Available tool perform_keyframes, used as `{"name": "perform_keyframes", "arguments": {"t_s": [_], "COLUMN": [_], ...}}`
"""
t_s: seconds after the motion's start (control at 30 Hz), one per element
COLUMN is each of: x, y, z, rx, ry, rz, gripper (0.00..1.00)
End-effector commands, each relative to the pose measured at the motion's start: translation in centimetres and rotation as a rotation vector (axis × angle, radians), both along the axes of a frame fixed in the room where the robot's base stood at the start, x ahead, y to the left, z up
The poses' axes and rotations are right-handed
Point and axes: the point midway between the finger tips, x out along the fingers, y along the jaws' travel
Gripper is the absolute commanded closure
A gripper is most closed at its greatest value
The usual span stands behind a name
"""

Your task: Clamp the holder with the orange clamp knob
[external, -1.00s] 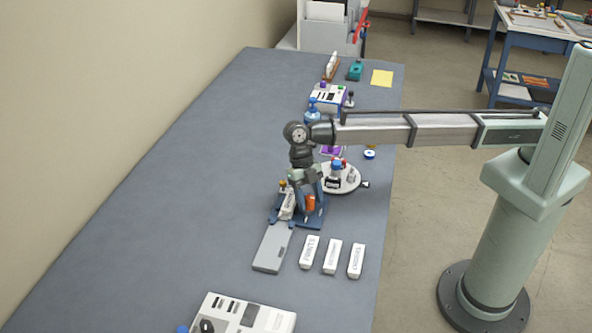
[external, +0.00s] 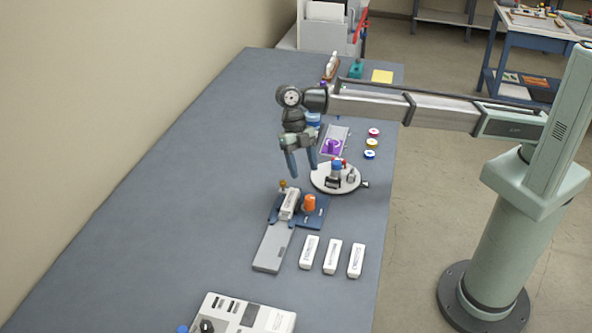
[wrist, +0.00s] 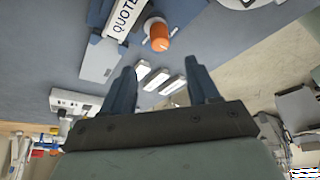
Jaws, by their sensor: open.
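The orange clamp knob (external: 309,203) stands upright on the right part of a blue fixture base (external: 318,217). A white holder (external: 289,204) sits in the fixture just left of the knob. In the wrist view the knob (wrist: 159,37) shows near the top, and the holder (wrist: 122,20) beside it carries lettering that reads "QUOTE". My gripper (external: 303,176) is open and empty, above and behind the fixture, apart from the knob. Its two blue fingers also show in the wrist view (wrist: 163,80). Whether the holder is clamped I cannot tell.
A grey plate (external: 272,249) lies in front of the fixture, with several white labelled blocks (external: 332,257) to its right. A round white turntable (external: 337,187) with small parts stands behind right. A white control box (external: 243,313) is at the front. The left of the table is clear.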

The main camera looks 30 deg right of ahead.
Motion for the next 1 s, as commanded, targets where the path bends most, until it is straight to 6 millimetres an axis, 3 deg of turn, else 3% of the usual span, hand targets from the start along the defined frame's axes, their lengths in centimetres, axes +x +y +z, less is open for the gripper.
{"name": "perform_keyframes", "arguments": {"t_s": [0.3, 1.0], "x": [1.2, 1.6], "y": [0.0, -0.1], "z": [2.8, 3.0], "rx": [0.0, 0.004], "ry": [0.0, 0.0], "rz": [0.0, -0.006], "gripper": [0.4, 0.4]}}
